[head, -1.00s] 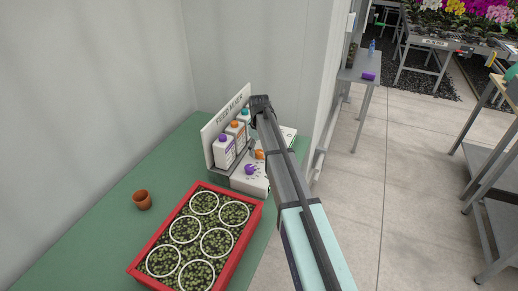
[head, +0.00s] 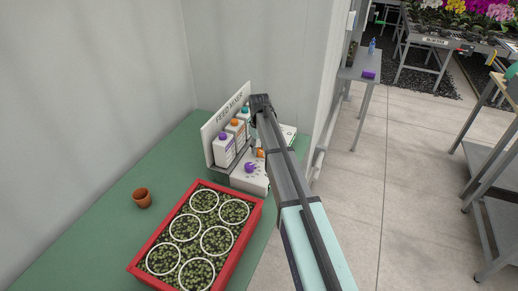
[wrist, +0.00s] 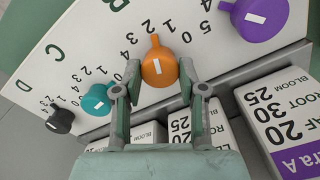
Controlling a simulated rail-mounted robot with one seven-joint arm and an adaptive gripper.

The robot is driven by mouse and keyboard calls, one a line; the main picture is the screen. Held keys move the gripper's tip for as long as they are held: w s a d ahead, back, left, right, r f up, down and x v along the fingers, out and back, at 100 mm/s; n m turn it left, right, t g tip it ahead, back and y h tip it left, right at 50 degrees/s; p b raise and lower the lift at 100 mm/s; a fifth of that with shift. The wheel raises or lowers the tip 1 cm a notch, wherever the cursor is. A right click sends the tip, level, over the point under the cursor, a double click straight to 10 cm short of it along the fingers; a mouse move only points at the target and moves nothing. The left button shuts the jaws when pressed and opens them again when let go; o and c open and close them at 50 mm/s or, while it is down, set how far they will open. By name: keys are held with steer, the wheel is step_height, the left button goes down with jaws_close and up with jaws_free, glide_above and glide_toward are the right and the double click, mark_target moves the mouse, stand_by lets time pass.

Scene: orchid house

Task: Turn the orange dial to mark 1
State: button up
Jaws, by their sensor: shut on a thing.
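The orange dial (wrist: 158,66) sits on the white sloping panel (wrist: 90,45) of the feed mixer. Its round body has a white line, and its pointer tab points toward the top of the wrist view. In the head view a bit of the orange dial (head: 260,153) shows beside my arm, which hides the rest.
A purple dial (wrist: 256,17) is to the right, a teal dial (wrist: 96,99) and a black dial (wrist: 60,120) to the left. Several white bottles (wrist: 278,115) stand close by the fingers. A red tray (head: 254,222) and a brown pot (head: 142,198) are on the green bench (head: 95,240).

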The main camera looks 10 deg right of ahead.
mark_target(259, 150)
steer(key=m+b, duration=0.1)
steer(key=m, duration=0.4)
steer(key=shift+m, duration=0.3)
stand_by(0.4)
steer(key=o, duration=1.1)
steer(key=shift+o, duration=0.2)
step_height(259, 150, up, 12)
